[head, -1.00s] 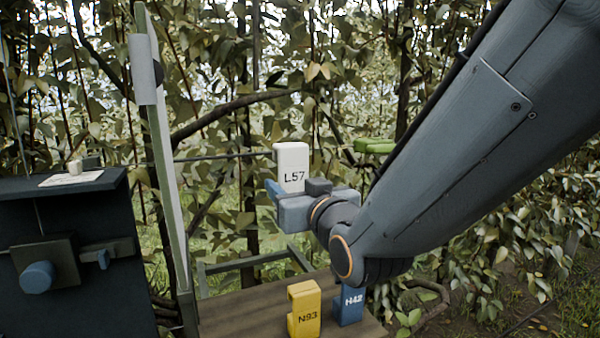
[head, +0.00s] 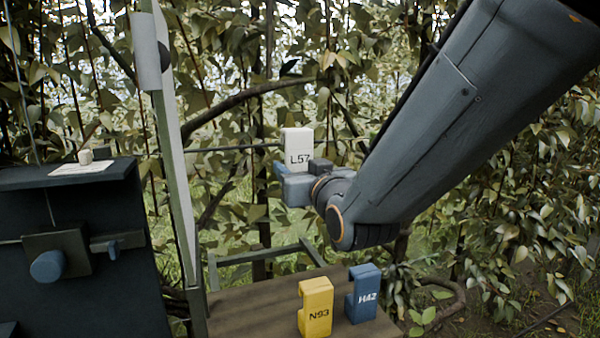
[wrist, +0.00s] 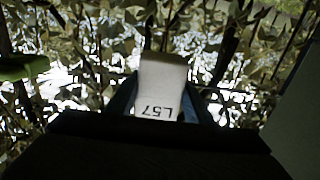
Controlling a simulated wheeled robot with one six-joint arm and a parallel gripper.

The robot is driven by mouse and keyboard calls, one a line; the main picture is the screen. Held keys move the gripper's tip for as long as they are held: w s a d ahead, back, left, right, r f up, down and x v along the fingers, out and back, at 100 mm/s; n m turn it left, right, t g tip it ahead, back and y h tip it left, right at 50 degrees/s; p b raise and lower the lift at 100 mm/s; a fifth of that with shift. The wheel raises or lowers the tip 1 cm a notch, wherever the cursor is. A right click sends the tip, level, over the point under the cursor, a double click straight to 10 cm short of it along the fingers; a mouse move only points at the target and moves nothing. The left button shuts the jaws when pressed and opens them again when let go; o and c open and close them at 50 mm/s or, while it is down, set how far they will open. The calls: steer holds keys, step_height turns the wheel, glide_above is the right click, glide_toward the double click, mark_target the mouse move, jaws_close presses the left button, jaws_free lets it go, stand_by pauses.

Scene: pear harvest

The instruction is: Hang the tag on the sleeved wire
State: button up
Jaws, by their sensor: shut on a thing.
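My gripper (head: 298,174) is shut on a white tag marked L57 (head: 298,145) and holds it upright. In the wrist view the tag (wrist: 162,85) stands between the blue fingers. A thin dark wire (head: 235,149) runs across from the left and meets the tag's left edge in the head view. I cannot tell whether the tag is on the wire or in front of it. A green piece, perhaps the sleeve, shows at the left of the wrist view (wrist: 22,67); in the head view no green sleeve shows, and my arm covers the area right of the tag.
A yellow tag N93 (head: 315,309) and a blue tag H42 (head: 364,296) stand on a wooden board (head: 255,308) below. A pale post (head: 170,150) rises at left beside a dark cabinet (head: 80,215). Leafy branches fill the background.

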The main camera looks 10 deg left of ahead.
steer(key=w+a+f+b, duration=0.2)
steer(key=w+a, duration=0.3)
steer(key=w, duration=0.4)
steer(key=shift+w+a+f, duration=0.15)
steer(key=shift+a+f, duration=0.2)
steer(key=shift+f, duration=0.05)
stand_by(0.8)
steer(key=o, duration=1.1)
